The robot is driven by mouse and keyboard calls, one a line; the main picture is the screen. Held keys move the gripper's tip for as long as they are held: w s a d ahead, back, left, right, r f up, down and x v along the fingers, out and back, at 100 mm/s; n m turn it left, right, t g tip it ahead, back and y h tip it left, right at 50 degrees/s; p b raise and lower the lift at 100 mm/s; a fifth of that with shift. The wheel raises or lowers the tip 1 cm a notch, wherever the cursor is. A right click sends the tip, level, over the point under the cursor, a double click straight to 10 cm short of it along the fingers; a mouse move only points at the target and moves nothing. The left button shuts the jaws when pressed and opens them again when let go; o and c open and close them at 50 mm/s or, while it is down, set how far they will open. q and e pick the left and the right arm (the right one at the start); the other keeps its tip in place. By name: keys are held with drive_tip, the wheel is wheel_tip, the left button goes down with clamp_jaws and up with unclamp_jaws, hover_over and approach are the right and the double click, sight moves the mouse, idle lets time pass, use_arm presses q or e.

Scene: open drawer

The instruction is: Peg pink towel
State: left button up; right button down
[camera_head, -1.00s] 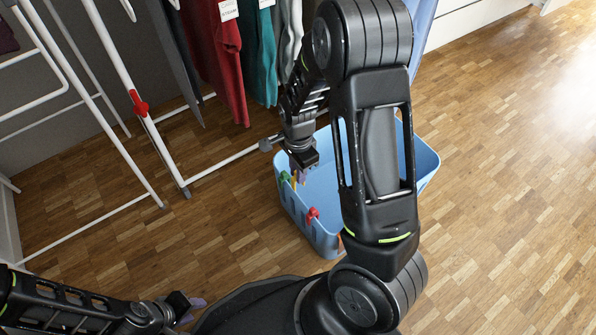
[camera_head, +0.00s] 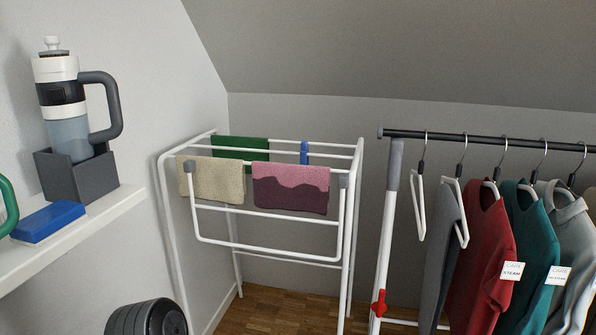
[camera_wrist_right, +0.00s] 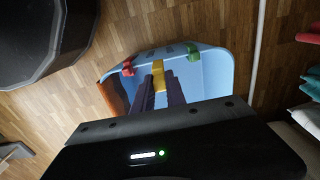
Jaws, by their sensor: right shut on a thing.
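The pink towel (camera_head: 290,187) hangs over a front bar of the white drying rack (camera_head: 270,257) in the head view. It is pink with a darker lower part. No peg shows on it. In the right wrist view, my right gripper (camera_wrist_right: 159,82) has its two purple fingers shut on a yellow peg (camera_wrist_right: 158,69). The blue basket (camera_wrist_right: 213,75) lies behind the fingers, with a red peg (camera_wrist_right: 127,68) and a green peg (camera_wrist_right: 193,50) at its rim. My left gripper is out of view, and the right one shows only in the wrist view.
A beige towel (camera_head: 217,181) and a green towel (camera_head: 240,147) hang on the rack, with a blue item (camera_head: 304,152) on a back bar. A clothes rail (camera_head: 385,235) with several garments stands at right. A shelf (camera_head: 70,235) juts out at left.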

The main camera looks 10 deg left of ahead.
drive_tip(key=w+a+r+n, duration=0.4)
drive_tip(key=r+n, duration=0.2)
drive_tip(key=r, duration=0.2)
drive_tip(key=w+a+r+n, duration=0.4)
drive_tip(key=r+n, duration=0.2)
drive_tip(key=r, duration=0.3)
drive_tip(key=w+a+r+n, duration=0.4)
drive_tip(key=r+n, duration=0.2)
drive_tip(key=r, duration=0.2)
drive_tip(key=shift+w+a+r, duration=0.2)
drive_tip(key=shift+w, duration=0.1)
